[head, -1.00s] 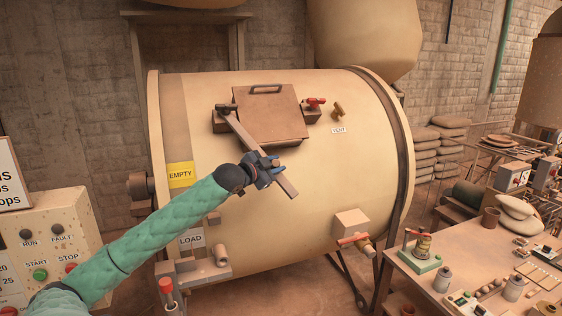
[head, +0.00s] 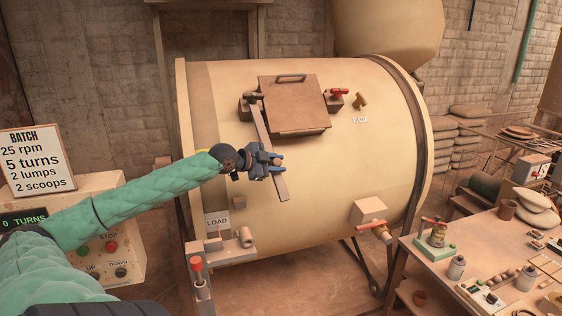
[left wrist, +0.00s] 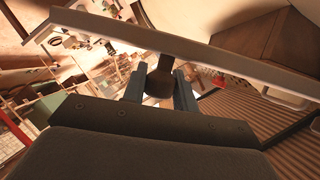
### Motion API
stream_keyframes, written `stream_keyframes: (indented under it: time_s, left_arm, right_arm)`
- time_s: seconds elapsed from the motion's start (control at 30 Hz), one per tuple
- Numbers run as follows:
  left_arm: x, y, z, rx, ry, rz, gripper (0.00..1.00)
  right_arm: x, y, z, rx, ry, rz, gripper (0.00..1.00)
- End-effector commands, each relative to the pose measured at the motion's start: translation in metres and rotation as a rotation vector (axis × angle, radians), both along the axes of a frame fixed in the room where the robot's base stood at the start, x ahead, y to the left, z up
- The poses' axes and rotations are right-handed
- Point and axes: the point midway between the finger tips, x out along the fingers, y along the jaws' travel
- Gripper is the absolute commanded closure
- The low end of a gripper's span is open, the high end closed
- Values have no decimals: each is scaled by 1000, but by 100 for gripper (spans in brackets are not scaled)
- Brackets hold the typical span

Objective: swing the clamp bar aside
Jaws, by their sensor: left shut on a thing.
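The clamp bar (head: 263,127) is a long flat brown bar on the front of the large cream drum. Its upper end is at a pivot bracket (head: 250,103) left of the square hatch lid (head: 294,103). The bar hangs steeply down, its lower end slightly right, along the lid's left edge. My left gripper (head: 272,163) is at the lower part of the bar. In the left wrist view, its blue fingers stand either side of a dark round knob (left wrist: 159,84) under the bar (left wrist: 190,47) and are shut on it. My right gripper is out of view.
The cream drum (head: 345,180) fills the middle. A red-handled catch (head: 338,97) and a brass vent valve (head: 360,101) are right of the lid. A control box (head: 128,262) is at lower left, partly behind my arm. A cluttered bench (head: 450,285) is at lower right.

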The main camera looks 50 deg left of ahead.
Motion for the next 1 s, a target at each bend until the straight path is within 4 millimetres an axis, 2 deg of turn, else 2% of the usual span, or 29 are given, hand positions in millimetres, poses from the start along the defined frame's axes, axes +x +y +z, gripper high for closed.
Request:
stream_keyframes:
  time_s: [0.23,0.77,0.8,0.87,1.0]
  left_arm:
    - [-7,2,-5,9,30,-23,100]
    - [-8,3,-6,11,36,-30,100]
    - [-8,3,-6,11,35,-30,64]
    - [-8,3,-5,11,35,-30,52]
    - [-8,3,-4,12,32,-29,51]
  right_arm:
    - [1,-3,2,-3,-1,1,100]
    - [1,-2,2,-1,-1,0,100]
    - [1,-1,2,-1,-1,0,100]
    - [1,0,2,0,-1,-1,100]
    - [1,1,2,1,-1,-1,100]
